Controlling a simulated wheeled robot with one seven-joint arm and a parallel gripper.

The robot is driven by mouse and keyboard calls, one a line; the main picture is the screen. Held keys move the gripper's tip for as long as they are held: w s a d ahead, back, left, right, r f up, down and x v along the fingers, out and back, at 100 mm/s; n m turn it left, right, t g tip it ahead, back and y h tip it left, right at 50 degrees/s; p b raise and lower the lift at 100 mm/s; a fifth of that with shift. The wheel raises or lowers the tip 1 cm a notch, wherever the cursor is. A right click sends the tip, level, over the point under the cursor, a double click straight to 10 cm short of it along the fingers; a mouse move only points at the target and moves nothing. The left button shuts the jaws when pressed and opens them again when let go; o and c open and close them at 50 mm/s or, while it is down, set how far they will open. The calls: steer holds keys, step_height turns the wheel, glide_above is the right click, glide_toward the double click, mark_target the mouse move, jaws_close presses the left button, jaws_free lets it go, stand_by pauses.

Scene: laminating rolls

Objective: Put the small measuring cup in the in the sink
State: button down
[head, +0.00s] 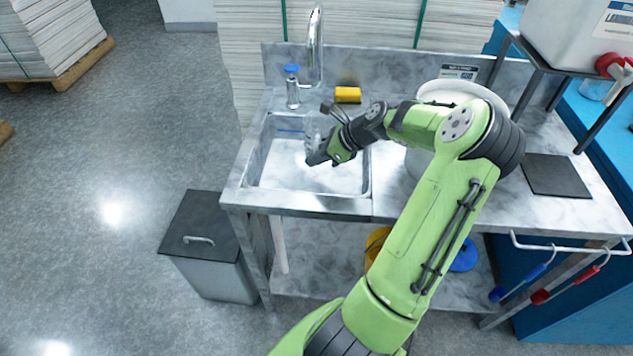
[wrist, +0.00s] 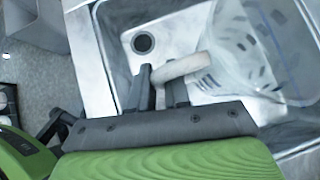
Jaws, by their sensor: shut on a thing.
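The measuring cup (wrist: 262,45) is clear plastic with dark and blue markings and a pale handle (wrist: 182,68). My gripper (wrist: 161,88) is shut on that handle, with one dark finger on each side of it. In the head view my gripper (head: 316,152) is over the sink (head: 285,178), and the cup (head: 311,128) shows faintly beside its fingers, partly hidden by them. In the wrist view the sink's dark round drain (wrist: 143,43) lies left of the cup. The cup's height above the sink floor is hard to tell.
A faucet (head: 315,45), a blue-topped soap dispenser (head: 292,88) and a yellow sponge (head: 348,94) stand behind the sink. A large white bucket (head: 450,92) is to the right. A grey bin (head: 211,248) stands on the floor at the left.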

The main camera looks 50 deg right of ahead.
step_height(320, 180, down, 8)
steer(key=b, duration=0.3)
steer(key=shift+f, duration=0.25)
steer(key=shift+r, duration=0.15)
steer(key=c, duration=1.1)
jaws_free()
